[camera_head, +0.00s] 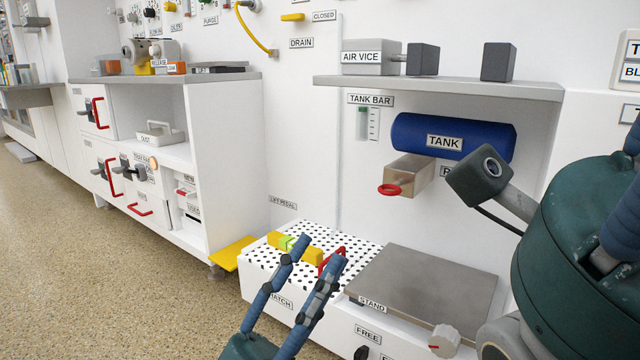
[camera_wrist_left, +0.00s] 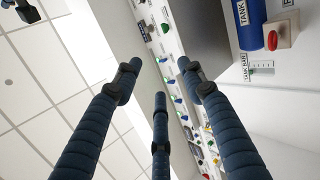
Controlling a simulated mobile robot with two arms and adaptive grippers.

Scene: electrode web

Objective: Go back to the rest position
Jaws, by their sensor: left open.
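My left gripper (camera_head: 318,250) is at the bottom middle of the head view. Its blue fingers point up and stand apart, with nothing between them. They are in front of the perforated white hatch top and overlap it in the picture; I cannot tell the exact gap. In the left wrist view the three fingers of the gripper (camera_wrist_left: 160,88) are spread and empty, with the ceiling and the wall panel behind them. My right gripper does not show; a dark green arm part of mine fills the right side of the head view.
A grey stand plate (camera_head: 425,290) lies right of the hatch top (camera_head: 262,262), which bears a yellow block (camera_head: 295,247) and a red handle (camera_head: 331,261). A blue tank (camera_head: 400,131) hangs under a shelf (camera_head: 440,88). White cabinets (camera_head: 228,150) stand left; the floor (camera_head: 100,270) before them is clear.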

